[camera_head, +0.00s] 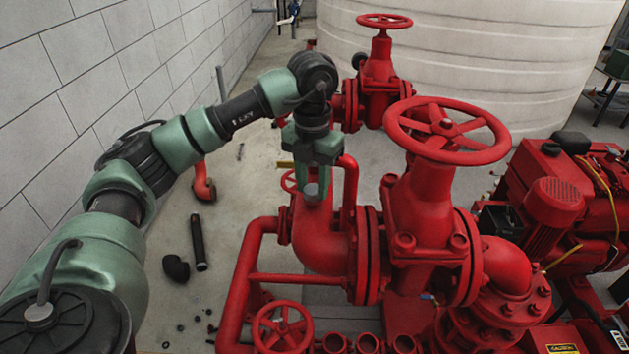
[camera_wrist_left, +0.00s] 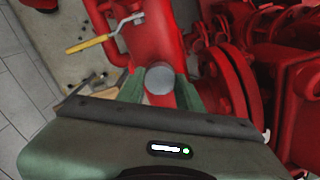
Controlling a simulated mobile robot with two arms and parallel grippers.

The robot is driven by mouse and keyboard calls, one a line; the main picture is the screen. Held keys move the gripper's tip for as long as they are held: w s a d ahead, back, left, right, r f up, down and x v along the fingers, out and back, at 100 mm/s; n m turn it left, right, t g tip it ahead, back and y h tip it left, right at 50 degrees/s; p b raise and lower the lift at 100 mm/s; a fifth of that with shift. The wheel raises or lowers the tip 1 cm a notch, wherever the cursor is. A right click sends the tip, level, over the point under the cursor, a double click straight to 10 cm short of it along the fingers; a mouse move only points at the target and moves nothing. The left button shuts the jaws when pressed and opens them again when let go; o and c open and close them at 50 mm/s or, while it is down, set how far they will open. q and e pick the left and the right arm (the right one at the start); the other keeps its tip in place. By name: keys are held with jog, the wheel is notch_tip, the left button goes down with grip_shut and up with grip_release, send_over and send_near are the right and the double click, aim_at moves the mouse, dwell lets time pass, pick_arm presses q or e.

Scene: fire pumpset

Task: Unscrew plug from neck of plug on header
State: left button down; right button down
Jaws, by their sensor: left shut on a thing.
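The plug is a grey round-topped piece (camera_head: 312,191) at the top of the red header elbow (camera_head: 322,238) in the head view. In the left wrist view the plug (camera_wrist_left: 160,79) shows as a grey disc between two green fingers. My left gripper (camera_head: 312,182) comes down from above and is shut on the plug. The header pipe (camera_wrist_left: 152,35) runs behind it in the wrist view. The neck under the plug is hidden by the plug and fingers, so I cannot tell how far it is seated. My right gripper is not in view.
A large red handwheel valve (camera_head: 447,131) stands right of the gripper, and a smaller one (camera_head: 384,22) behind. A yellow-handled lever (camera_wrist_left: 88,43) is near the header.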

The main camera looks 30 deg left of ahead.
pick_arm(q)
jog(key=shift+n, duration=0.6)
jog(key=n, duration=0.4)
jog(key=shift+n+p, duration=0.35)
jog(key=shift+n, duration=0.05)
jog(key=c, duration=1.1)
grip_release()
